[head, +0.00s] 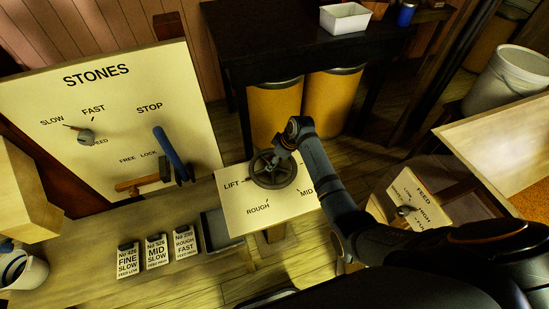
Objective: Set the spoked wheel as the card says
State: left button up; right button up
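The dark spoked wheel (271,171) sits on a pale panel (236,212) marked LIFT, ROUGH and MID. My arm covers the panel's upper right, and I cannot make out which mark the wheel is set to. My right gripper (283,151) is over the wheel's upper right rim, at or touching it; its fingers are too small and dark to tell open from shut. Three cards lie on the bench: FINE SLOW (128,261), MID SLOW (156,252) and ROUGH FAST (185,243). My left gripper is out of view.
A STONES board (110,95) stands at left with a speed knob (86,137), a blue-handled lever (170,150) and a wooden-handled lever (140,184). A FEED panel (424,208) with a knob is at right. Behind are a black table (265,50) and yellow bins (275,110).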

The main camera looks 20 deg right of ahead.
jog(key=shift+c, duration=0.2)
grip_shut()
